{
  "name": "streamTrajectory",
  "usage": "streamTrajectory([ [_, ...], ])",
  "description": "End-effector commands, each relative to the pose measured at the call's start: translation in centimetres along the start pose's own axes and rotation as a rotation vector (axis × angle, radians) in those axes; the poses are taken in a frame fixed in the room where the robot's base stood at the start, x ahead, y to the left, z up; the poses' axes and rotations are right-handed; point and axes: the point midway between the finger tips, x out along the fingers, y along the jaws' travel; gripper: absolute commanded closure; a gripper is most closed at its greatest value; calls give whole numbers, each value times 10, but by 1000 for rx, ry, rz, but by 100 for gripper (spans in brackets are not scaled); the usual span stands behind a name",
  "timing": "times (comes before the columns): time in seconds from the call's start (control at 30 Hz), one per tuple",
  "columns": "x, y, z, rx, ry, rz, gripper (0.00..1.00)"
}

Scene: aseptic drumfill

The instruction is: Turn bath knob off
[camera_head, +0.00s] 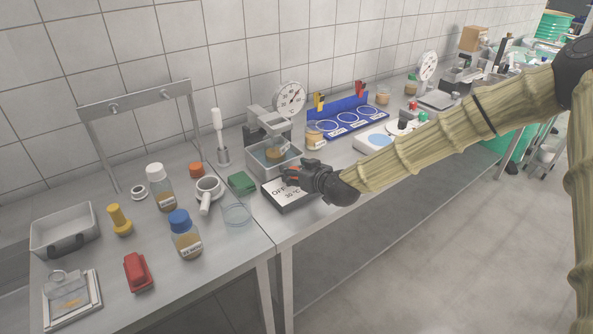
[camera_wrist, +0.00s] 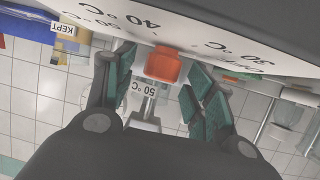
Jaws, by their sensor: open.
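The bath (camera_head: 262,163) is a grey metal tank with a jar in it, near the middle of the bench. Its white dial panel (camera_head: 280,196) at the front reads OFF and 30 °C. In the wrist view the panel (camera_wrist: 200,22) also shows 40 °C. The orange-red knob (camera_wrist: 163,65) lies between the fingertips of my gripper (camera_wrist: 163,88). The fingers are open, one on each side, with gaps visible. In the head view my gripper (camera_head: 294,176) is at the panel and hides most of the knob. I cannot tell which mark the knob points to.
A green block (camera_head: 241,183) and a glass dish (camera_head: 236,214) are left of the panel. A blue rack (camera_head: 346,120) and a white scale (camera_head: 375,140) stand to the right. Bottles and cups crowd the left bench. The floor in front is clear.

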Motion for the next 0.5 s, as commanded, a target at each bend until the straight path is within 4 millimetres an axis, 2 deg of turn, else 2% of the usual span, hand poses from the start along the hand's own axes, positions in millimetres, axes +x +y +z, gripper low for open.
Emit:
streamTrajectory([
  [0.2,0,0,0,0,0,0,46],
  [0.43,0,0,0,0,0,0,87],
  [0.5,0,0,0,-1,0,0,91],
])
